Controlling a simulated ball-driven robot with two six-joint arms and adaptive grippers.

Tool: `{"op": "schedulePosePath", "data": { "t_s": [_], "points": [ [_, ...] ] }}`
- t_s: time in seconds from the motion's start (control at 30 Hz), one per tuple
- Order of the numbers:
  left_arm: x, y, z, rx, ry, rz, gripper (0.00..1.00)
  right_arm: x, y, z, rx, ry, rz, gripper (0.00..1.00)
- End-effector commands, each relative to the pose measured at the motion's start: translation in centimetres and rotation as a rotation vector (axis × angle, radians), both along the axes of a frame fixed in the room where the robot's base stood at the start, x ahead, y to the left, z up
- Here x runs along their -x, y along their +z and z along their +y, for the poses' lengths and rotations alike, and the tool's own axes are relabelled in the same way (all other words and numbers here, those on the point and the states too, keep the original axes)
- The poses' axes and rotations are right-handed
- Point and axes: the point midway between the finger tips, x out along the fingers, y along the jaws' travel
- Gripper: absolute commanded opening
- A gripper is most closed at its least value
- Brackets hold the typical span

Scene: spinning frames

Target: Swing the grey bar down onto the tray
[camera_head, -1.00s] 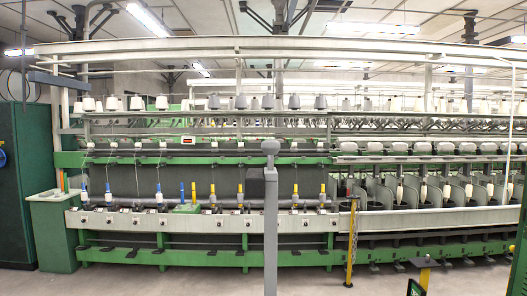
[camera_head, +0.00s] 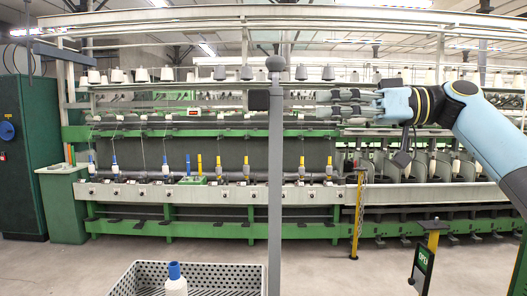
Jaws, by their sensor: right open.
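The grey bar (camera_head: 276,200) stands upright in the middle of the view, with a dark rounded knob at its top and a small black box on its left side. Its lower end runs out of the picture. The pale perforated tray (camera_head: 236,268) shows at the bottom, left of the bar, cut off by the lower edge. My right gripper (camera_head: 320,103) comes in from the right, level with the upper part of the bar. It is open and empty, its fingers pointing left, a short way right of the bar in the picture. My left gripper is out of view.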

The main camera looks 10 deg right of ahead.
Motion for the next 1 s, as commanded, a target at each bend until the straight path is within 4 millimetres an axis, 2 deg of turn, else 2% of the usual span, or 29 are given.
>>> {"op": "schedulePosePath", "data": {
  "t_s": [0.03, 0.1, 0.23, 0.37, 0.8, 1.0],
  "points": [
    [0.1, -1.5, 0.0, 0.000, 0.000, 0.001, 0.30, 0.5, 3.1, -0.3, 0.009, 0.010, -0.091, 0.58],
    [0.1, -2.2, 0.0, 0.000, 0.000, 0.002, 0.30, 0.7, 6.1, -0.8, 0.027, 0.000, -0.163, 0.58],
    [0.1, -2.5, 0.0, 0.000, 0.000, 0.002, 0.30, 0.7, 8.9, -1.2, 0.034, -0.010, -0.218, 0.58],
    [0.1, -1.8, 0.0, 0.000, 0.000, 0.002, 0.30, 0.3, 9.6, -0.2, 0.031, -0.010, -0.225, 0.58],
    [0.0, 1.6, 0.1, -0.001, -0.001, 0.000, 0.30, -2.8, 9.6, 7.3, 0.028, -0.012, -0.221, 0.58],
    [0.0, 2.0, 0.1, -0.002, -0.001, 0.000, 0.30, -3.4, 9.4, 8.6, 0.031, -0.013, -0.221, 0.58]
  ]
}}
